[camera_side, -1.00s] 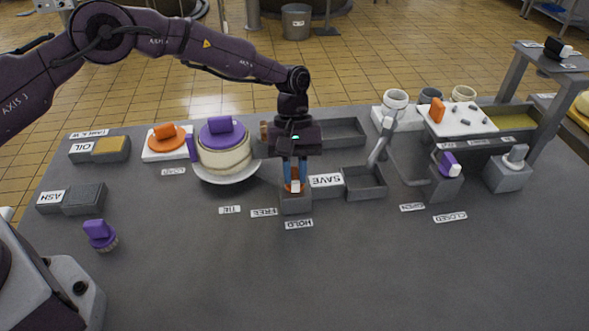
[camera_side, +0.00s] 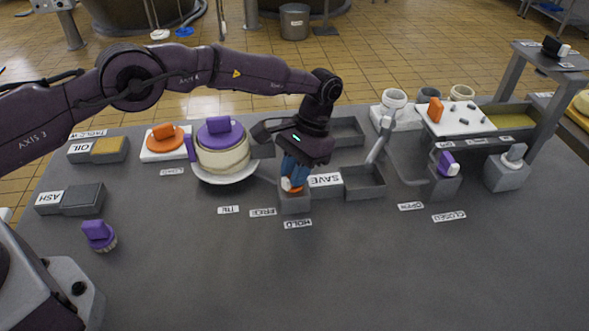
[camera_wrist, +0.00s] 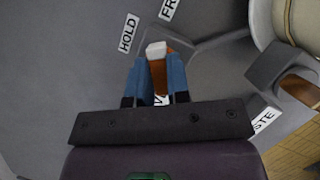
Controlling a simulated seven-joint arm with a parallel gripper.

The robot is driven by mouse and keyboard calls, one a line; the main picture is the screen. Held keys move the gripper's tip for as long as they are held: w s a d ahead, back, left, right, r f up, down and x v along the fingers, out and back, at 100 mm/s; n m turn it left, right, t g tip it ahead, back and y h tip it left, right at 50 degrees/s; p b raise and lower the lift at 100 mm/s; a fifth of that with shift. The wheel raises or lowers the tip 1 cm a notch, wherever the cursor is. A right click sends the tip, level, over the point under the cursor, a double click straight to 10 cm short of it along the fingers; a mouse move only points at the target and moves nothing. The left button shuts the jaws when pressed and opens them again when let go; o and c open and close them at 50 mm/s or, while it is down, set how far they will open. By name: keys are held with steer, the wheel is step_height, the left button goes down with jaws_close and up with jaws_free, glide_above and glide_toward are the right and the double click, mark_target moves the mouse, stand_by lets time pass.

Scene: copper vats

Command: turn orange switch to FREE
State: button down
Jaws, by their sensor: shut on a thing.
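The orange switch with a white tip (camera_side: 287,184) stands on a small grey block (camera_side: 295,204). My gripper (camera_side: 292,186) is shut on it, with blue fingers on both sides. In the wrist view the white tip (camera_wrist: 156,48) sticks out between the fingertips. The HOLD label (camera_side: 298,224) lies in front of the block, and the FREE label (camera_side: 263,212) lies to its left. In the wrist view the tip points roughly between HOLD (camera_wrist: 129,33) and FREE (camera_wrist: 170,8). The fingers hide much of the switch.
A purple-lidded cream pot (camera_side: 222,155) stands left of my gripper on a white dish. The SAVE label and a grey tray (camera_side: 365,190) are close on the right. The TIE label (camera_side: 229,210) lies farther left. The front of the table is clear.

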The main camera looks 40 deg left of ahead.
steer(key=m+y, duration=0.1)
steer(key=m, duration=0.2)
steer(key=m+t+y, duration=0.1)
steer(key=m, duration=0.2)
steer(key=shift+s, duration=0.1)
steer(key=shift+f+m, duration=0.1)
steer(key=shift+m, duration=0.3)
stand_by(0.3)
steer(key=c, duration=1.1)
jaws_free()
steer(key=shift+v, duration=3.75)
steer(key=shift+s+d, duration=0.1)
